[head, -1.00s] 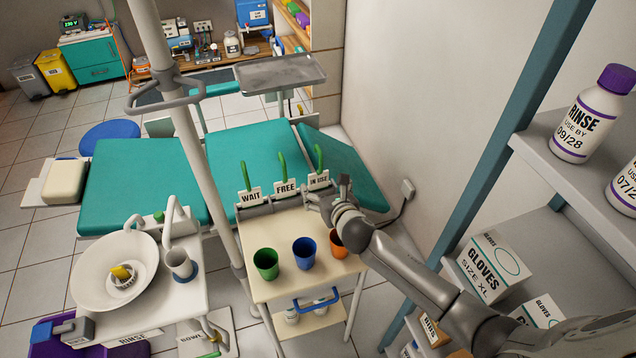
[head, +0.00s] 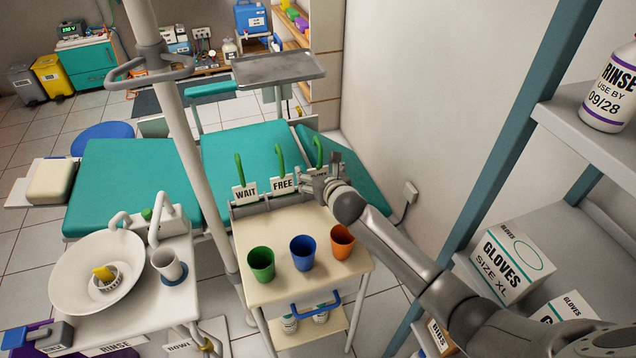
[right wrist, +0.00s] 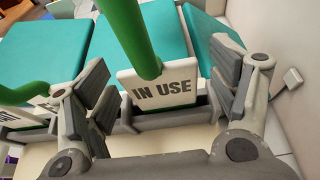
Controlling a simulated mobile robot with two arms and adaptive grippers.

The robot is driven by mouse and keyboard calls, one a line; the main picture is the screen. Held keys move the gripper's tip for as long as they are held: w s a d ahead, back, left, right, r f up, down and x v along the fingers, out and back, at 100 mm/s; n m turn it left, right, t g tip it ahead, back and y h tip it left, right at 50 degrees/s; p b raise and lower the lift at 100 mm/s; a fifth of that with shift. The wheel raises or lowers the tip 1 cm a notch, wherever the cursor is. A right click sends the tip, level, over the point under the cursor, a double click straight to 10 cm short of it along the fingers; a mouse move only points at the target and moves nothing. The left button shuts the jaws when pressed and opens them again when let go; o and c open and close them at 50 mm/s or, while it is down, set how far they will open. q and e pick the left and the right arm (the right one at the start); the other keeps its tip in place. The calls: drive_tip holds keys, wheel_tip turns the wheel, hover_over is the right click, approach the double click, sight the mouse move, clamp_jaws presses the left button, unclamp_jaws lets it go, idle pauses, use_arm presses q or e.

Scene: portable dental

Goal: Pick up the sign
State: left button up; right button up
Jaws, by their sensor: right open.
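The IN USE sign (right wrist: 165,88) is a white plate with a green curved handle, standing in a grey holder at the back of the small cart. In the right wrist view it sits between the open fingers of my right gripper (right wrist: 168,95). In the head view my right gripper (head: 322,183) hides most of this sign, leaving its green handle (head: 319,152) showing. The WAIT sign (head: 245,193) and the FREE sign (head: 283,184) stand to its left in the same row. My left gripper is out of view.
Green (head: 261,263), blue (head: 303,252) and orange (head: 342,241) cups stand on the cart top (head: 285,229) in front of the signs. A teal dental chair (head: 135,180) is behind. A shelf with a gloves box (head: 508,262) and rinse bottle (head: 612,95) is at right.

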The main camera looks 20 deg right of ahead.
drive_tip(key=shift+w, duration=0.15)
drive_tip(key=c, duration=1.1)
drive_tip(key=shift+r, duration=0.1)
wheel_tip(320, 180, up, 3)
drive_tip(key=p, duration=0.4)
drive_tip(key=shift+r, duration=0.15)
drive_tip(key=s+a+r+p, duration=0.2)
drive_tip(key=s+r+p, duration=0.1)
drive_tip(key=s+p, duration=0.1)
drive_tip(key=s+a+r+p, duration=0.3)
drive_tip(key=p, duration=0.3)
drive_tip(key=s+a+r+p, duration=0.2)
drive_tip(key=s+r+p, duration=0.1)
drive_tip(key=s+p, duration=0.1)
drive_tip(key=shift+s+a+r+p, duration=0.25)
drive_tip(key=shift+s+a+p, duration=0.1)
drive_tip(key=shift+p, duration=0.25)
